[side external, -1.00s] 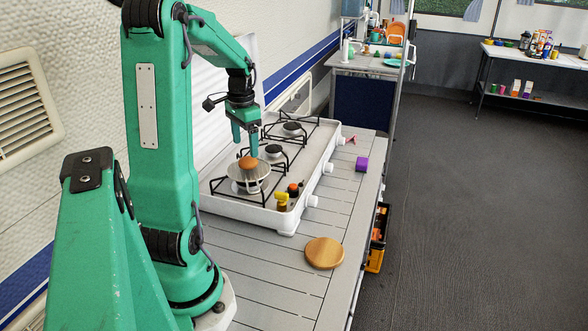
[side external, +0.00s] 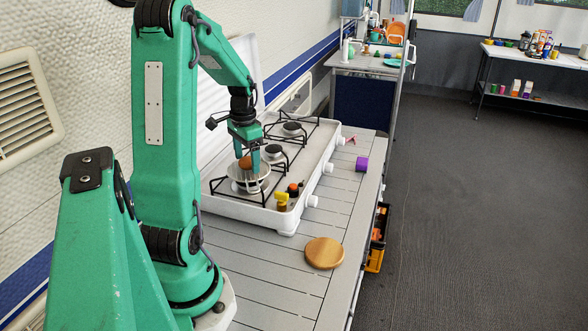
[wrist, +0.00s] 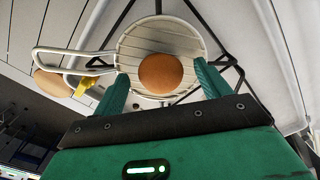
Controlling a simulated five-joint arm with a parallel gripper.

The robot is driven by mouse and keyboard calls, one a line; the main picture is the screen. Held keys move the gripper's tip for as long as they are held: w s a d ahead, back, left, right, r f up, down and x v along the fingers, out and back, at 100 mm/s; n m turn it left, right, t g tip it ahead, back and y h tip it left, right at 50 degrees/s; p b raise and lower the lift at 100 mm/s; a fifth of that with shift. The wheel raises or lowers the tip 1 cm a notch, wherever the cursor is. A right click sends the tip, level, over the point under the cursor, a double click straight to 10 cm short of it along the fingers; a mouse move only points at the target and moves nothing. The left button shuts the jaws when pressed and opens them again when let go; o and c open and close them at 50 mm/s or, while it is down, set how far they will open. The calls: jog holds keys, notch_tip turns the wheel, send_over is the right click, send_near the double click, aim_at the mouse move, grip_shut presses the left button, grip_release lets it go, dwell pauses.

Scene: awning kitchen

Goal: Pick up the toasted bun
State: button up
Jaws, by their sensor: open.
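The toasted bun (side external: 246,162) is a round brown bun on a round, pale slatted rack (side external: 262,180) over the near burner of the stove. In the wrist view the bun (wrist: 160,73) lies near the middle of the rack (wrist: 135,42), in front of and between my two fingers. My gripper (side external: 248,164) is directly above the rack, pointing down, with its green fingers at the bun. In the wrist view my gripper (wrist: 160,85) is open, one finger to each side of the bun. I cannot tell whether either finger touches it.
The white stove (side external: 285,222) has black pot supports and knobs along its right side. A round wooden board (side external: 324,252) and a purple object (side external: 362,163) lie on the slatted counter (side external: 262,262).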

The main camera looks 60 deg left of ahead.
aim_at(249, 160)
jog(key=c, duration=1.1)
jog(key=shift+r, duration=0.8)
jog(key=r, duration=0.1)
jog(key=d+r, duration=0.1)
jog(key=r, duration=0.1)
jog(key=shift+w, duration=0.2)
jog(key=w+d+r, duration=0.1)
jog(key=d+r, duration=0.1)
jog(key=d, duration=0.1)
jog(key=w+d+r, duration=0.1)
jog(key=d+r, duration=0.1)
jog(key=d, duration=0.1)
jog(key=w+d+r, duration=0.2)
jog(key=d, duration=0.2)
jog(key=shift+r, duration=0.25)
